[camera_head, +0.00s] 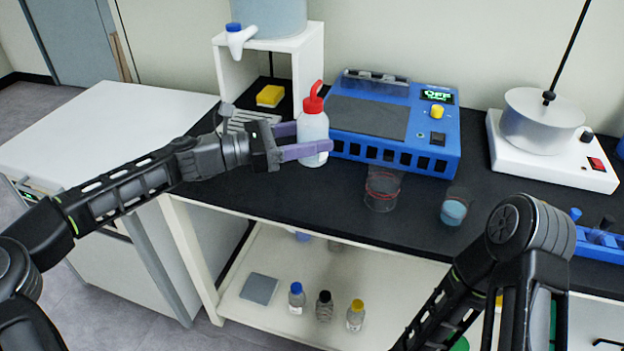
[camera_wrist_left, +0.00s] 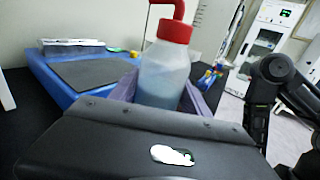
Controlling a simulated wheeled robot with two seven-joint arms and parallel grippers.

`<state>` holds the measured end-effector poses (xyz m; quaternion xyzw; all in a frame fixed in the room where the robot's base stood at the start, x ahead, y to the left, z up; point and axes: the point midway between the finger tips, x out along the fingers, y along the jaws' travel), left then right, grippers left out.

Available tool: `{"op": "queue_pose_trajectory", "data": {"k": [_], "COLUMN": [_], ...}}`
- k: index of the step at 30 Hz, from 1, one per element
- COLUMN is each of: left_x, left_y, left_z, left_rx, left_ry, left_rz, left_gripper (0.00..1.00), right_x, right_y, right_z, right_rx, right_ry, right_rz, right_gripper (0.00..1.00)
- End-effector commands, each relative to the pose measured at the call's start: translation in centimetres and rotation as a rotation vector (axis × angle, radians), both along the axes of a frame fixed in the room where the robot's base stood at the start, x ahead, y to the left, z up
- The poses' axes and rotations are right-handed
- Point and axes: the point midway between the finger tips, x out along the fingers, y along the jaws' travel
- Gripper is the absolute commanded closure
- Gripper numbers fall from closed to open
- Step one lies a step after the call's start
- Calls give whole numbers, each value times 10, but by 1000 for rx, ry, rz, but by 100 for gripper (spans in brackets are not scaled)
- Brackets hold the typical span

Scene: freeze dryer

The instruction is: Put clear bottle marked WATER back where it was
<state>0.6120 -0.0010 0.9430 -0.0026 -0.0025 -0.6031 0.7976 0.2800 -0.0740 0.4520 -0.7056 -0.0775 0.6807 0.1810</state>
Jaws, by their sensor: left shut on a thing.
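The clear bottle (camera_head: 313,128) has a red cap with a bent spout and stands upright at the dark bench, left of the blue device. My left gripper (camera_head: 308,148) is shut on it, with its purple fingers around the lower body. In the left wrist view the bottle (camera_wrist_left: 163,78) is upright between the fingers. No WATER marking is readable. I cannot tell whether its base touches the bench. My right arm reaches in at the lower right of the head view, but its gripper is not visible.
The blue device (camera_head: 394,124) is close on the bottle's right. A white stand (camera_head: 312,65) is behind it, with a yellow sponge (camera_head: 270,96) underneath. Two beakers (camera_head: 382,190) (camera_head: 454,208) stand toward the front right. A white stirrer (camera_head: 553,155) is farther right. Small bottles occupy the lower shelf.

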Motion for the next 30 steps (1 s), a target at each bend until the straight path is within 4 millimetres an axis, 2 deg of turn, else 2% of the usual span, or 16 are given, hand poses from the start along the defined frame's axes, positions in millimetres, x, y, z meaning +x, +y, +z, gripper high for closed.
{"op": "queue_pose_trajectory", "data": {"k": [3, 7, 19, 27, 30], "left_x": [0, 0, 0, 0, 0], "left_y": [0, 0, 0, 0, 0], "left_z": [-24, -44, -52, -84, -87], "left_rx": [-4, -3, -1, -2, -1], "left_ry": [3, 2, -1, 1, -1], "left_rz": [0, 0, 0, 0, 0], "left_gripper": [98, 98, 98, 98, 98], "right_x": [0, 0, 0, 0, 0], "right_y": [0, 0, 0, 0, 0], "right_z": [-5, -8, -8, -14, -14], "right_rx": [0, 0, 0, 0, 0], "right_ry": [0, 0, 0, 0, 0], "right_rz": [0, 0, 0, 0, 0], "right_gripper": [64, 64, 64, 64, 64]}}
